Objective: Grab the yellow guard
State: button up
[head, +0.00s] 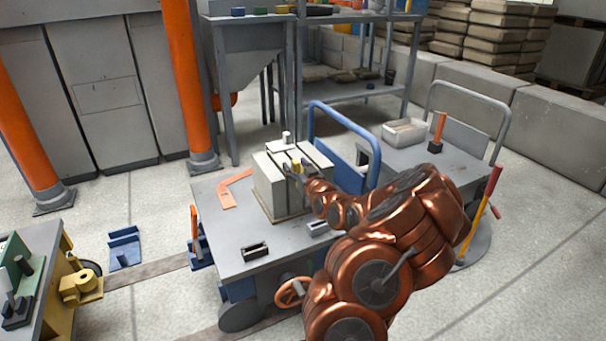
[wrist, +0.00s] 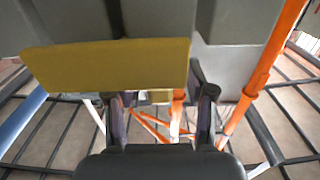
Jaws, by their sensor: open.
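The yellow guard (wrist: 108,65) is a flat yellow plate that crosses the upper left and middle of the wrist view, against grey blocks. In the head view only a small yellow part (head: 297,163) shows on top of the grey panel mould (head: 268,186). My gripper (wrist: 160,86) is open, with its two dark fingers apart and nothing seen held between them. The fingertips are close to the guard's lower edge in the wrist view; I cannot tell whether they touch it. In the head view my copper arm hides the mould's right side.
The mould stands on a grey cart table (head: 232,240) with an orange angle piece (head: 236,190) and a small dark block (head: 255,251). A blue rail (head: 345,122) rises behind it.

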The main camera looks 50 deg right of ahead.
jog(key=shift+w, duration=0.1)
jog(key=shift+c, duration=0.4)
grip_shut()
